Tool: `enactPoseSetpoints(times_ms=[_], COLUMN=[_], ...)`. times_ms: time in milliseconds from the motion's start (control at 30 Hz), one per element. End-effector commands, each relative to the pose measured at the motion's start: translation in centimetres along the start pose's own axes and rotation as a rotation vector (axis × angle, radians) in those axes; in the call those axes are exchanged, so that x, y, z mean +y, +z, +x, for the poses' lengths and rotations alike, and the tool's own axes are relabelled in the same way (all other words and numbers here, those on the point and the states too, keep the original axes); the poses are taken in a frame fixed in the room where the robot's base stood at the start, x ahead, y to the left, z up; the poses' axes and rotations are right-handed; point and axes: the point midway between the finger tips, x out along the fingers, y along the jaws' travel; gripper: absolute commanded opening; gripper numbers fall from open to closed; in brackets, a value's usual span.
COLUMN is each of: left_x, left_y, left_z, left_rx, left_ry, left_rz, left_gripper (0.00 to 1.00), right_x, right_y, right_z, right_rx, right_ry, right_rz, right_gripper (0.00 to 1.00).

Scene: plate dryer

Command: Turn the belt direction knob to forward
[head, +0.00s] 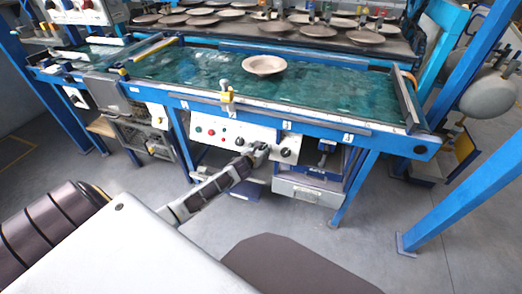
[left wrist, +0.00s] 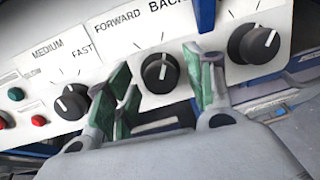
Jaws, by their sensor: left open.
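The belt direction knob (left wrist: 160,72) is round and black with a white pointer line. It sits under the labels FORWARD (left wrist: 118,20) and BACK, the latter cut off by the frame edge. Its pointer leans toward the tick on the BACK side. My left gripper (left wrist: 156,88) is open, with one green-padded finger on each side of the knob; I cannot tell whether they touch it. In the head view, my left gripper (head: 261,149) is at the white control panel (head: 221,128) and mostly hides this knob. My right gripper is not in view.
A speed knob (left wrist: 71,102) sits left of the gripper and another black knob (left wrist: 254,43) close on its right. Red and green buttons are farther left. Above the panel runs the blue-framed belt (head: 320,80) with a plate (head: 264,65) on it.

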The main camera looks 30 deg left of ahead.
Motion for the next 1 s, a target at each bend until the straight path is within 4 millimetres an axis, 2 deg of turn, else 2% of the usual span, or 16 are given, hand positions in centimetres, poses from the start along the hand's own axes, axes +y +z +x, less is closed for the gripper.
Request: enactPoseSetpoints(times_ms=[367, 700, 1000], left_x=[-0.02, -0.03, -0.06], left_y=[-0.05, -0.04, -0.04], left_z=[0.22, 0.21, 0.20], left_rx=[0.001, 0.001, 0.000], left_ry=[0.000, -0.001, 0.001], left_rz=[0.000, 0.000, -0.013], left_gripper=[0.54, 0.11, 0.09], right_x=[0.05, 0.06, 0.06], right_y=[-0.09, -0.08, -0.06], right_z=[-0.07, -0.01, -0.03], right_rx=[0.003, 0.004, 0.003], right_ry=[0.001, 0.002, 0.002], right_rz=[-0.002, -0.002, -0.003], right_gripper=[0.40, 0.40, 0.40])
